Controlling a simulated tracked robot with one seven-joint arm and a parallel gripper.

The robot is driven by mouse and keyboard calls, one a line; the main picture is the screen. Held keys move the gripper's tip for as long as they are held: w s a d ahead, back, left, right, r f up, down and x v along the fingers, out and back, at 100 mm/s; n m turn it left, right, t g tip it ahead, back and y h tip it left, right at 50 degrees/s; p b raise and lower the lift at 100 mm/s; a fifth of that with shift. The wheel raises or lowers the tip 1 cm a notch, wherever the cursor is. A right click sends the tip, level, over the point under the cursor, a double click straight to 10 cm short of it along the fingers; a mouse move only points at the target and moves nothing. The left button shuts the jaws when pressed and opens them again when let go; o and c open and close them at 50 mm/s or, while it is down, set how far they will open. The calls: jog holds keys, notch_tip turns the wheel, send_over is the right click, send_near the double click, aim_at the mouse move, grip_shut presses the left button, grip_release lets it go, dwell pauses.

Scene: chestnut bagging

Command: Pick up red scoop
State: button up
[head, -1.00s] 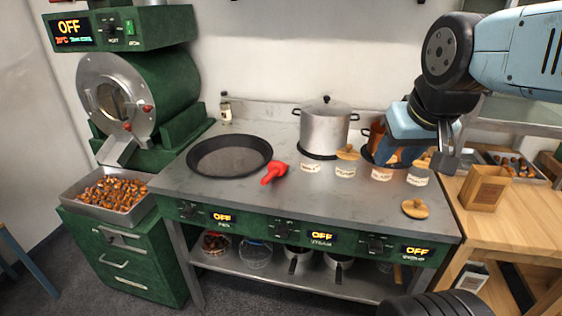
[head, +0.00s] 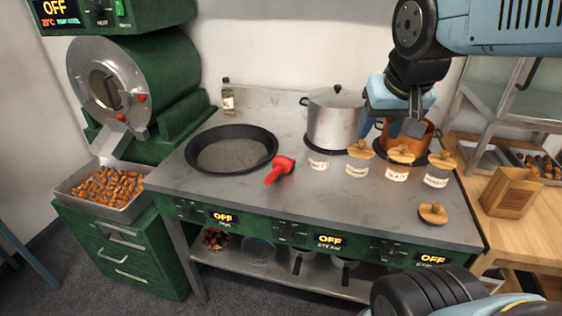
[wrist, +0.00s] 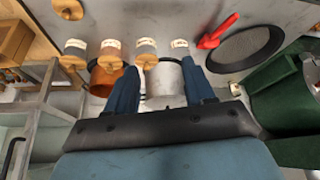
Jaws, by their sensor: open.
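The red scoop (head: 280,169) lies on the steel counter just right of the black pan, with its narrower end toward the front. It also shows in the wrist view (wrist: 218,33), beside the pan. My gripper (head: 404,128) is above the back right of the counter, in front of the copper pot and right of the steel pot. Its two blue fingers (wrist: 158,88) are apart with nothing held between them. The gripper is well away from the scoop, to its right.
The black pan (head: 231,150) sits left of the scoop. A lidded steel pot (head: 334,121), a copper pot (head: 424,133) and several lidded jars (head: 397,164) stand to the right. A loose wooden lid (head: 433,213) lies near the front right. The counter's front middle (head: 330,205) is clear.

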jog(key=w+a+f+m, duration=0.1)
jog(key=w+a+f, duration=0.15)
jog(key=w, duration=0.45)
jog(key=m+g+h, duration=0.1)
jog(key=m+h, duration=0.1)
jog(key=m, duration=0.1)
send_near(276, 170)
jog(key=x, duration=0.5)
jog(key=shift+w+d+f, duration=0.15)
jog(key=shift+w, duration=0.35)
jog(key=x, duration=0.4)
jog(key=shift+s+f, duration=0.1)
jog(key=shift+s, duration=0.2)
jog(key=shift+w+f, duration=0.25)
jog(key=shift+f, duration=0.4)
jog(key=shift+c, duration=0.5)
grip_shut()
